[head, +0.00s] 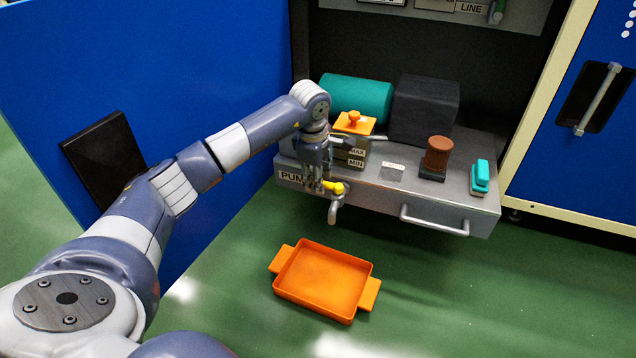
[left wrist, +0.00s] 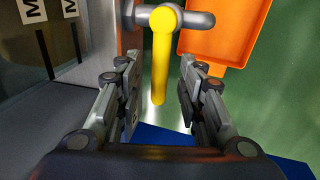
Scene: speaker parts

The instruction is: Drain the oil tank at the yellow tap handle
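The yellow tap handle (head: 334,187) sits at the front of the pump shelf, on a grey spout (head: 335,212) that points down. In the left wrist view the yellow handle (left wrist: 162,60) lies between the fingers, with a visible gap on both sides. My left gripper (left wrist: 158,95) is open around it and seems not to touch it; in the head view the gripper (head: 320,182) is at the tap. The oil tank (head: 351,155), with an orange lid and MAX and MIN labels, stands behind, partly hidden by my gripper. My right gripper is not in view.
An orange tray (head: 325,278) lies on the green floor below and in front of the tap. The shelf (head: 385,190) has a front handle (head: 434,220) and bears a teal cylinder (head: 358,96), a black block (head: 423,108) and a brown part (head: 438,152). A blue panel (head: 225,50) stands at left.

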